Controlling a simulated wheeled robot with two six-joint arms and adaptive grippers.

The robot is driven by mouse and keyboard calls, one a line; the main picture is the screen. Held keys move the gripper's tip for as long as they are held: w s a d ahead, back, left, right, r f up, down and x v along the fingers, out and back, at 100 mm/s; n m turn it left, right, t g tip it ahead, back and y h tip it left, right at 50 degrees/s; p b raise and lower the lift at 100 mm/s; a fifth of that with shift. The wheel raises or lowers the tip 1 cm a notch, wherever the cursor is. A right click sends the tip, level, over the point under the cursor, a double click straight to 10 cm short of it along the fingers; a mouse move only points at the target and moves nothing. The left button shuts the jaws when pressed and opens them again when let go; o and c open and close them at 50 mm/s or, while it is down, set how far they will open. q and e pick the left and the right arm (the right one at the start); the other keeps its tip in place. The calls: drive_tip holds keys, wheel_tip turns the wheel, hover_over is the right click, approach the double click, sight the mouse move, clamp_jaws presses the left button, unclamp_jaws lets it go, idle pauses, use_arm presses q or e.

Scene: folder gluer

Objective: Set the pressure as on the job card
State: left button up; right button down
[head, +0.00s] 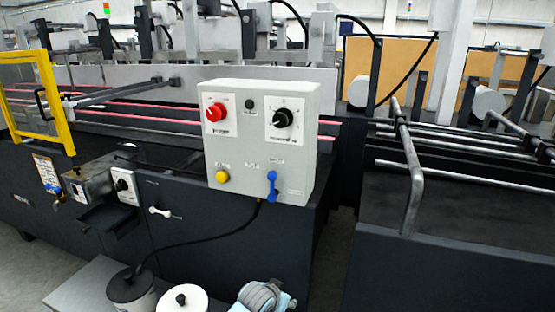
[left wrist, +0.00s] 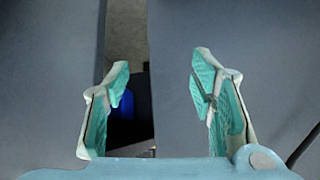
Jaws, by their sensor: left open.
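A job card (head: 47,173), white with a brown border, is on the machine's dark front at the left; its print is too small to read. Right of it, a small white plate carries a black knob (head: 123,184). A grey control box (head: 259,150) carries a red knob (head: 215,112), a large black dial knob (head: 282,118), a yellow button (head: 222,176) and a blue lever (head: 272,185). I cannot tell which one sets the pressure. My left gripper (left wrist: 162,66) is open and empty, facing dark grey panels in the left wrist view. My right gripper is not in view.
A yellow guard frame (head: 62,105) stands at the left. Below the box are a dark lidded pot (head: 132,290), a white pot (head: 182,300) and a light-blue and grey thing (head: 260,297). A black cable crosses the front. Metal rails (head: 408,170) stand at the right.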

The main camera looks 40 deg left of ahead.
use_arm(q)
drive_tip(key=w+r+t+y+b, duration=0.1)
drive_tip(key=w+r+t, duration=0.15)
drive_tip(key=r, duration=1.25)
drive_tip(key=w+r+t+b, duration=0.1)
drive_tip(key=r+t, duration=0.2)
drive_tip(key=r, duration=1.1)
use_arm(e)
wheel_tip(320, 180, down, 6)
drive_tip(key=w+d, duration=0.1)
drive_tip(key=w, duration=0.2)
use_arm(q)
drive_tip(key=n+t+y+p, duration=0.2)
drive_tip(key=t+y+p, duration=0.15)
drive_tip(key=p, duration=0.95)
approach(279, 121)
drive_tip(key=shift+h, duration=0.25)
drive_tip(key=x, duration=0.8)
drive_tip(key=shift+w+a+f+b, duration=0.1)
drive_tip(key=shift+w+a+b, duration=0.1)
drive_tip(key=shift+w+b, duration=0.2)
drive_tip(key=shift+w, duration=0.2)
drive_tip(key=shift+a, duration=0.1)
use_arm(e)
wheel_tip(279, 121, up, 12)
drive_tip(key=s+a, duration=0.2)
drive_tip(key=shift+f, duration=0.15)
